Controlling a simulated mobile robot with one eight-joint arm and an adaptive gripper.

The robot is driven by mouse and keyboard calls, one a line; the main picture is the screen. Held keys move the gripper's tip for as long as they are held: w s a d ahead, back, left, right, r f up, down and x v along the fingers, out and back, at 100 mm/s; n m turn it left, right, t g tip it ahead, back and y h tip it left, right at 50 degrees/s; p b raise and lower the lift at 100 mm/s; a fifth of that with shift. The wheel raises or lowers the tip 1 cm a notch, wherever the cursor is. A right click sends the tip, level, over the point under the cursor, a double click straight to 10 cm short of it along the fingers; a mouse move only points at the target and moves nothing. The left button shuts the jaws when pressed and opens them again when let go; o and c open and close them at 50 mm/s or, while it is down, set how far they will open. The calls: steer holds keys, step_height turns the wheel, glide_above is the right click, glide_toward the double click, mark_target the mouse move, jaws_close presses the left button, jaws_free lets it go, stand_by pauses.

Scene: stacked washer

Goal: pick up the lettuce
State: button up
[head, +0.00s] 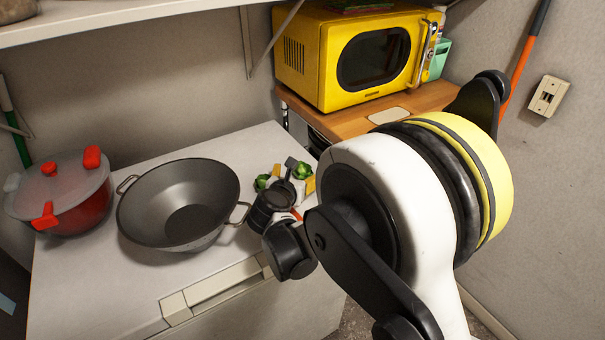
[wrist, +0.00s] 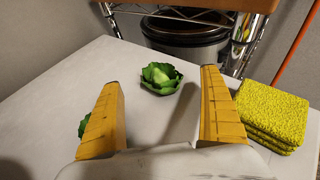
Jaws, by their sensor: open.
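A green leafy lettuce (wrist: 162,78) sits on the white top, ahead of my gripper and centred between its fingers in the wrist view. It also shows in the head view (head: 303,170), partly hidden by my gripper. A second green leafy piece (wrist: 83,124) is mostly hidden behind the left finger in the wrist view. My gripper (wrist: 161,84) is open, with its two yellow fingers spread wide and nothing between the tips. The lettuce lies beyond the fingertips; I cannot tell the exact gap.
Yellow sponges (wrist: 271,114) are stacked right of the right finger. A grey wok (head: 180,200) and a red lidded pot (head: 75,200) stand left on the white appliance top (head: 85,290). A yellow microwave (head: 345,55) is on a wooden surface behind. A dark bin (wrist: 178,38) stands beyond the edge.

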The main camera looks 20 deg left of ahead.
mark_target(301, 170)
steer(key=b+x, duration=0.1)
steer(key=x, duration=0.2)
steer(key=shift+w+f, duration=0.15)
steer(key=shift+f, duration=0.1)
steer(key=shift+w, duration=0.4)
steer(key=c, duration=1.1)
steer(key=shift+c, duration=0.2)
steer(key=shift+r, duration=0.15)
step_height(301, 170, up, 10)
steer(key=p, duration=0.4)
